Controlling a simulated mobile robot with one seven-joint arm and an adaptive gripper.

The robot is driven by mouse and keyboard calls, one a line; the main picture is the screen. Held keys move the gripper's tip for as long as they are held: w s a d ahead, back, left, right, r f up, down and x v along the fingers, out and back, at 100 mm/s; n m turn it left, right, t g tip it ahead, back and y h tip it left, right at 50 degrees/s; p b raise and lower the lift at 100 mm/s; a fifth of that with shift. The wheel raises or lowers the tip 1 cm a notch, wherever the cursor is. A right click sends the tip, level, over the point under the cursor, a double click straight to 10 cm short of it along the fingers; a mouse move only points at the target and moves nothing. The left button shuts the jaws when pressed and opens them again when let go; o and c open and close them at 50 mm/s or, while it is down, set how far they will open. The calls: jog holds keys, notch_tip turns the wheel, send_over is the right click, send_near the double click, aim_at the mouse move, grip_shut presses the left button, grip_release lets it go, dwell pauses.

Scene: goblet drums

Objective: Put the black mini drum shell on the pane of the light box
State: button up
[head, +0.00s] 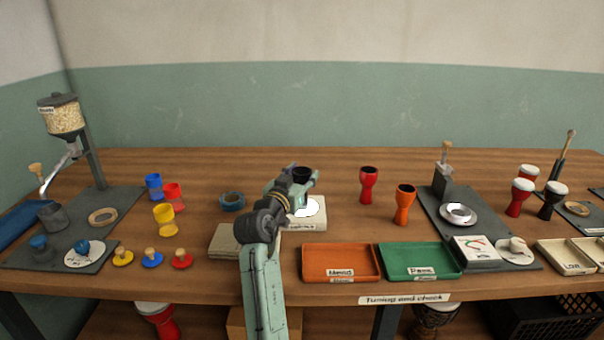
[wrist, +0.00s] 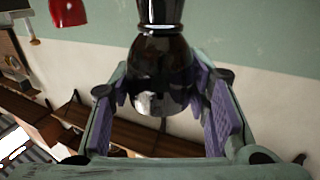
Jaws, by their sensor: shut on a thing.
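The black mini drum shell (head: 302,174) is in my gripper (head: 296,186), over the back part of the light box in the head view. In the wrist view the glossy black shell (wrist: 160,65) stands between the two purple finger pads of my gripper (wrist: 164,100), which is shut on it. The light box (head: 318,222) is a pale block with a bright round pane (head: 309,207). My arm and gripper hide part of the box and pane. I cannot tell how far the shell is above the pane.
A red shell (head: 368,184) and an orange shell (head: 405,203) stand to the right. An orange tray (head: 340,263) and a green tray (head: 418,261) lie in front.

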jog(key=shift+f, duration=0.2)
jog(key=o, duration=1.2)
jog(key=shift+c, duration=0.2)
jog(key=shift+r, duration=0.15)
